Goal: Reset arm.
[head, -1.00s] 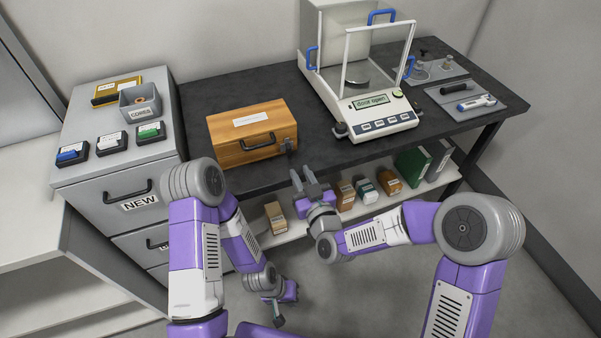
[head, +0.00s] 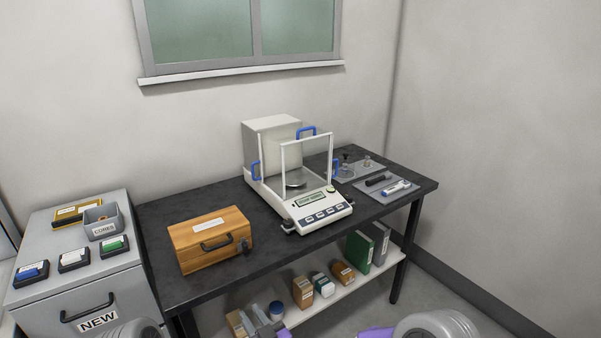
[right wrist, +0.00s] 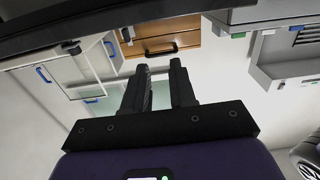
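My right gripper (head: 264,323) shows at the bottom edge of the head view, in front of the table and near the lower shelf. In the right wrist view its two dark fingers (right wrist: 159,66) stand apart with nothing between them. Only a grey joint of my left arm shows at the bottom left of the head view. My left gripper is out of view.
The dark table (head: 160,222) holds a wooden box (head: 210,240) and a balance (head: 312,210). A grey cabinet (head: 90,285) with stamps and a small bin stands at the left. A shelf (head: 345,290) with bottles and binders is below. Floor shows at the right.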

